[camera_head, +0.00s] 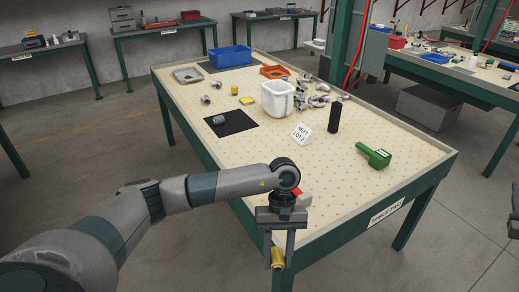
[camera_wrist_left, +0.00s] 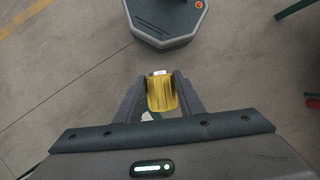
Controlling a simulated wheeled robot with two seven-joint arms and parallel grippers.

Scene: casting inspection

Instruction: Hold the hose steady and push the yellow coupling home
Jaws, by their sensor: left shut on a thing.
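My left gripper (camera_head: 278,256) points down just off the near edge of the table, in front of the table leg. It is shut on a yellow coupling (camera_head: 278,258), a short brass-yellow cylinder. In the left wrist view the yellow coupling (camera_wrist_left: 162,95) sits between the two fingers of the left gripper (camera_wrist_left: 160,92), with a small pale end at its top. A small pale and green bit shows just below it there; I cannot tell what it is. I make out no hose in either view. My right gripper does not show.
The perforated table (camera_head: 335,205) holds a green tool (camera_head: 375,155), a black upright block (camera_head: 335,117), a white bin (camera_head: 277,99), a dark mat (camera_head: 240,126), a blue crate (camera_head: 230,58) and several metal castings. The table's near part is mostly clear.

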